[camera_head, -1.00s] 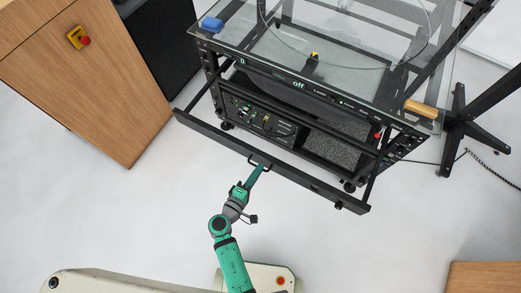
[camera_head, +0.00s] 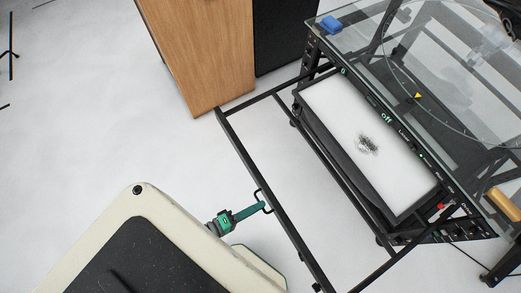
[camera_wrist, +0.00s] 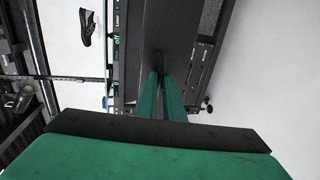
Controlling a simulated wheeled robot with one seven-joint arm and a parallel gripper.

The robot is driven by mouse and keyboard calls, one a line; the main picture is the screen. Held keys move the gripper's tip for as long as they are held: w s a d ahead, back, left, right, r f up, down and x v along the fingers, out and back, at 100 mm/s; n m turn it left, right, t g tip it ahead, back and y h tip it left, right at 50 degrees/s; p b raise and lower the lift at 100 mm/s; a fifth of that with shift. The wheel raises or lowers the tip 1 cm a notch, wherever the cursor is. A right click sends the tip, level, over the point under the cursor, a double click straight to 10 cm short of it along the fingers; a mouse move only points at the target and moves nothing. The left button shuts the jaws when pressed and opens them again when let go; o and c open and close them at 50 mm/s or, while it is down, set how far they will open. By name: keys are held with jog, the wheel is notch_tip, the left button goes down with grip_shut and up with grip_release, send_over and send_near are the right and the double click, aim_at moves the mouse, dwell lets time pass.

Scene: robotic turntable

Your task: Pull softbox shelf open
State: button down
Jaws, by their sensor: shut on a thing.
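The softbox shelf is a black frame whose long front bar (camera_head: 243,151) stands well out from the turntable rig (camera_head: 345,72). Two side rails join the bar to the rig, with a wide gap showing floor between. The softbox (camera_head: 350,115), a white panel with a dark rim, lies at the rig's side under the glass top. My gripper (camera_head: 263,206) is shut on the small black handle (camera_head: 257,193) on the bar's outer face. In the wrist view my green fingers (camera_wrist: 165,82) close together against the dark bar (camera_wrist: 165,35); the fingertips' contact is partly hidden.
A wooden cabinet (camera_head: 195,50) stands close to the bar's far end. A blue object (camera_head: 330,25) and a wood-coloured handle (camera_head: 503,203) are at the glass top's edges. My pale base fills the lower left. The floor left of the bar is clear.

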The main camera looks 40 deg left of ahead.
jog(key=shift+a+r, duration=0.1)
jog(key=shift+a, duration=0.3)
jog(key=c, duration=1.9)
grip_release()
jog(key=shift+d, duration=0.15)
jog(key=v, duration=1)
jog(key=shift+s, duration=0.4)
